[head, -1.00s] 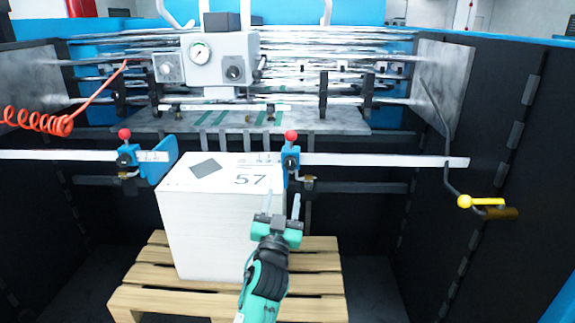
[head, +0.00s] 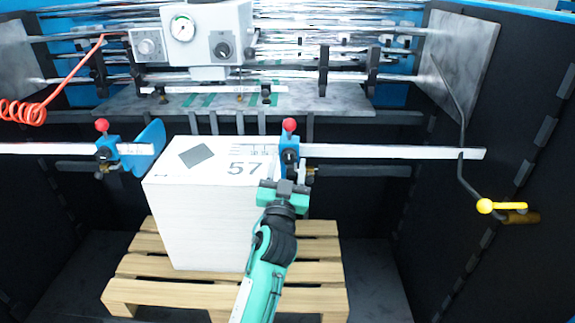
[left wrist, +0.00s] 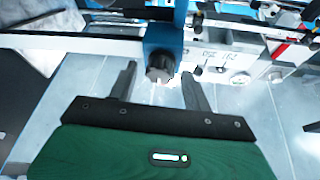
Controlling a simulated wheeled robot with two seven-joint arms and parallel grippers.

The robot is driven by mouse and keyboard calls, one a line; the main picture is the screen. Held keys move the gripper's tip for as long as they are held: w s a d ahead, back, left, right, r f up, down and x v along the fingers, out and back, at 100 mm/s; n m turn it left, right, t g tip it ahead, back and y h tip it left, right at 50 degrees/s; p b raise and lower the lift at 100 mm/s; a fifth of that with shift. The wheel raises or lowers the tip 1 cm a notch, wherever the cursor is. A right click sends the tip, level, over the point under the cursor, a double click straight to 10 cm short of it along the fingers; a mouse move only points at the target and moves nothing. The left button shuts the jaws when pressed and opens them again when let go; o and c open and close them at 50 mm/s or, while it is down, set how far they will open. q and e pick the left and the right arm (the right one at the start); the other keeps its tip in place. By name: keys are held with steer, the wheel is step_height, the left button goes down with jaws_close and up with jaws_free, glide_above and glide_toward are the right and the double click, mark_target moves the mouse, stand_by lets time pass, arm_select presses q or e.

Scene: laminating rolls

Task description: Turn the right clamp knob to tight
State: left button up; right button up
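The right clamp (head: 289,146) is a blue block with a red ball on top, on a pale ruler bar (head: 390,152) at the stack's right edge. My left gripper (head: 287,174) is just in front of and below it. In the left wrist view, the clamp's dark round knob (left wrist: 160,63) sits under the blue block. The two open fingers stand one on each side of the knob, with gaps that look clear. The knob's turn position cannot be read. My gripper hides the knob in the head view. My right gripper is not in view.
A white sheet stack (head: 200,225) marked 57 stands on a wooden pallet (head: 130,292). The left clamp (head: 108,150) has a blue plate beside it. A gauge box (head: 205,35) is above. A yellow-handled crank (head: 486,206) and dark side wall are at right.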

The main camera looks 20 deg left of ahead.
arm_select(q)
steer(key=c, duration=0.9)
steer(key=shift+c, duration=0.2)
